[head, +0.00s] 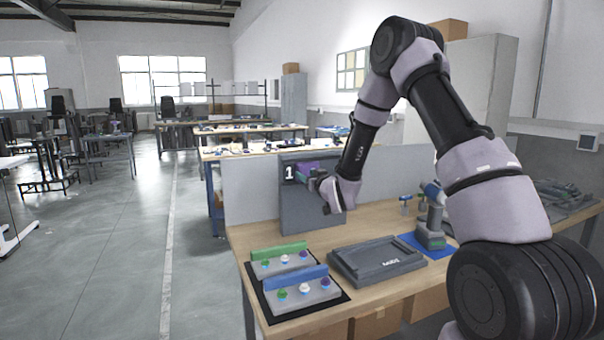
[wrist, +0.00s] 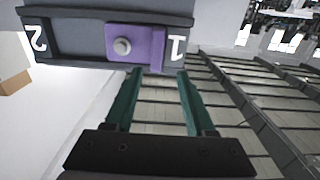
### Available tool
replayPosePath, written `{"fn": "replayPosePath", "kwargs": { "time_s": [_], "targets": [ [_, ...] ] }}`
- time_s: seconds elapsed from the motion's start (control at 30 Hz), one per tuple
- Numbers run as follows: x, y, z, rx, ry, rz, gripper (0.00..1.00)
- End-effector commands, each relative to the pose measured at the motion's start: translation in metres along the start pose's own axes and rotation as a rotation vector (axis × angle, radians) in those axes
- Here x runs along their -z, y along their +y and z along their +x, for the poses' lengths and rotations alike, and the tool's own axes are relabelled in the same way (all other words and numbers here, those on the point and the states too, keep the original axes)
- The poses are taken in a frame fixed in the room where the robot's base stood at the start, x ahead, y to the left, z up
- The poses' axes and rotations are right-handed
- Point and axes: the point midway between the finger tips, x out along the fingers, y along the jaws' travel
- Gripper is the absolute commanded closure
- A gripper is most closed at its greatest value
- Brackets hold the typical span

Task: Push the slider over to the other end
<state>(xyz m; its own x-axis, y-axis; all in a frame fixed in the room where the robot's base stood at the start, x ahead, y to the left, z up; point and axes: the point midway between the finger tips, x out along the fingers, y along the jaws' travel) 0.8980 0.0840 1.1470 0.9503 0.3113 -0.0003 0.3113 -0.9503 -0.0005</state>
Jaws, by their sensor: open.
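The slider is a purple block with a round grey knob, seen in the wrist view (wrist: 136,46) and partly in the head view (head: 318,163). It sits in a dark track (wrist: 75,35) at the end marked 1; the end marked 2 is empty. The track is on an upright grey panel (head: 300,215). My gripper (wrist: 160,72) is open, its two teal fingers apart with nothing between them. In the wrist view the fingertips are just below the slider's edge; whether they touch it I cannot tell. In the head view my gripper (head: 302,173) partly hides the track.
The wooden bench (head: 380,215) carries a dark tray (head: 376,262), two button blocks with green (head: 278,252) and blue (head: 293,279) backs on a black mat, and a grey device (head: 430,235) on a blue mat. A low grey partition (head: 390,175) stands behind.

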Motion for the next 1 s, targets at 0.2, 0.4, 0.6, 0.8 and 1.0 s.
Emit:
{"fn": "replayPosePath", "kwargs": {
  "time_s": [0.2,0.4,0.6,0.8,1.0],
  "targets": [
    [0.0,0.0,-0.035,0.0,0.0,0.0,0.45],
    [0.0,0.0,-0.045,0.0,0.001,0.0,0.45],
    [0.0,0.0,-0.045,0.0,0.001,0.0,0.45],
    [0.0,-0.001,-0.045,0.0,0.001,0.0,0.45],
    [0.002,0.0,-0.045,-0.002,-0.001,0.0,0.45]
  ]
}}
